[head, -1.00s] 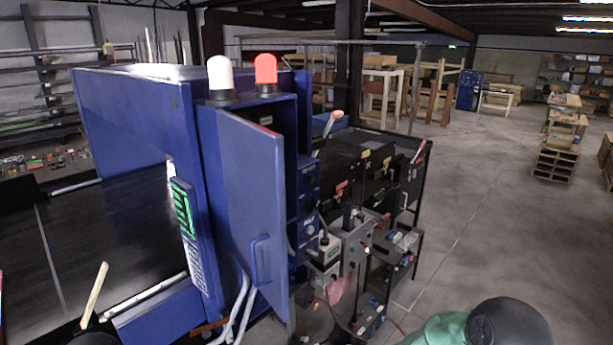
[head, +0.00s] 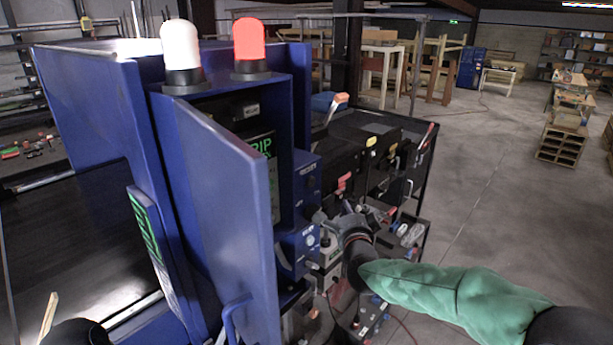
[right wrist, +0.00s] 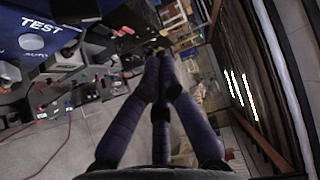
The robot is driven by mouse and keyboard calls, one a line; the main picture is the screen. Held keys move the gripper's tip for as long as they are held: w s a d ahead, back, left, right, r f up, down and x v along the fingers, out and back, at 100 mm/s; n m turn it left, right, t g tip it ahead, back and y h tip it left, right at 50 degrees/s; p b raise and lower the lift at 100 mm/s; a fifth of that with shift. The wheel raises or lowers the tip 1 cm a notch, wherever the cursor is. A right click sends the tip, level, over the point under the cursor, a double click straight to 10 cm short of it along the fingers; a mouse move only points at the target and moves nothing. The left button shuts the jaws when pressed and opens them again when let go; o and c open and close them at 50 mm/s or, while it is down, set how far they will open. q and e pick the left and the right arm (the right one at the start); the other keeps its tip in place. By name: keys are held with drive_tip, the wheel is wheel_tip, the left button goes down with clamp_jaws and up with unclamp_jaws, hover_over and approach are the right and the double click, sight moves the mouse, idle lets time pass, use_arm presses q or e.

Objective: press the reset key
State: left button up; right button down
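The blue detector cabinet (head: 100,90) stands at left with its door (head: 235,215) swung open. Inside, a dark display (head: 262,145) shows green letters ending in "RIP", partly hidden by the door. I cannot make out a reset key. My right gripper (head: 345,222) is beside small blue control boxes (head: 298,250), right of the door. In the right wrist view, its fingers (right wrist: 159,62) converge, with nothing seen between them. A blue panel (right wrist: 50,15) marked "TEST" with a grey knob (right wrist: 31,42) lies to their left.
A white lamp (head: 181,45) and a red lamp (head: 250,40) stand on the cabinet top. The door edge is left of my right arm. A black rack (head: 400,130) with levers and tools stands behind my gripper. Open floor (head: 490,190) lies to the right.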

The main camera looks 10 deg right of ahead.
sight(311, 182)
use_arm(q)
drive_tip(key=shift+w, duration=0.45)
use_arm(e)
drive_tip(key=r, duration=0.2)
drive_tip(key=shift+w+d+r+m+t, duration=0.15)
drive_tip(key=shift+w+r+m+t, duration=0.15)
drive_tip(key=shift+m, duration=0.1)
use_arm(q)
drive_tip(key=shift+r, duration=0.1)
use_arm(e)
drive_tip(key=shift+w, duration=0.1)
use_arm(q)
drive_tip(key=shift+r+p, duration=1.8)
drive_tip(key=shift+p, duration=0.05)
use_arm(e)
drive_tip(key=w+a, duration=0.5)
drive_tip(key=w, duration=0.2)
drive_tip(key=shift+a, duration=0.2)
